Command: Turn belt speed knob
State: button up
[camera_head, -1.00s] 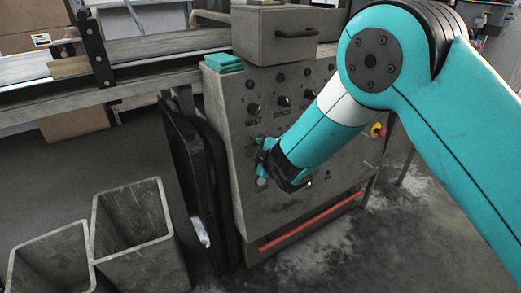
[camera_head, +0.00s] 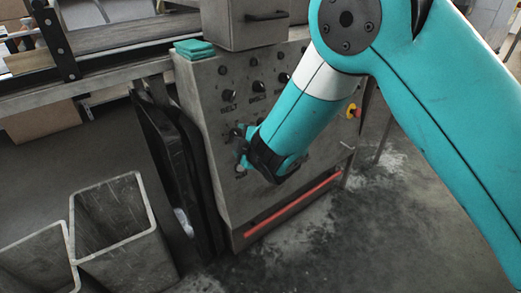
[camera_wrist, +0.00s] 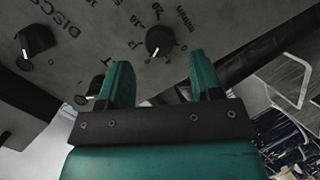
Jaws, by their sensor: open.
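In the wrist view a black knob (camera_wrist: 159,40) with a white pointer mark sits on a grey panel, beside a printed scale with numbers and "m/min". My gripper (camera_wrist: 158,64) is open, with its two teal fingers apart. The knob appears just beyond the fingertips, between their lines; I cannot tell whether they touch it. In the head view my gripper (camera_head: 244,150) is at the left part of the sloped control panel (camera_head: 215,150), below a knob (camera_head: 229,96) labelled "BELT". My gripper and forearm hide part of the panel there.
Another black knob (camera_wrist: 35,40) sits left in the wrist view. A red-and-yellow button (camera_head: 353,110) is on the panel's right. A teal cloth (camera_head: 194,48) lies on top, beside a drawered box (camera_head: 240,22). Open grey bins (camera_head: 105,240) stand at lower left.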

jog(key=b+v, duration=0.2)
jog(key=v, duration=1.2)
jog(key=shift+f, duration=0.1)
jog(key=s+d+r+m+g+h, duration=0.1)
jog(key=s+d+m+g+h, duration=0.35)
jog(key=d+m, duration=0.5)
jog(key=s+d+r+m+g+y, duration=0.1)
jog(key=s+r+g, duration=0.3)
jog(key=s, duration=0.4)
jog(key=s+r+m+g+y, duration=0.15)
jog(key=s+r+g, duration=0.25)
jog(key=s, duration=0.5)
notch_tip(320, 180, up, 27)
jog(key=p, duration=2.7)
jog(key=shift+w+n, duration=0.35)
jog(key=shift+n, duration=0.05)
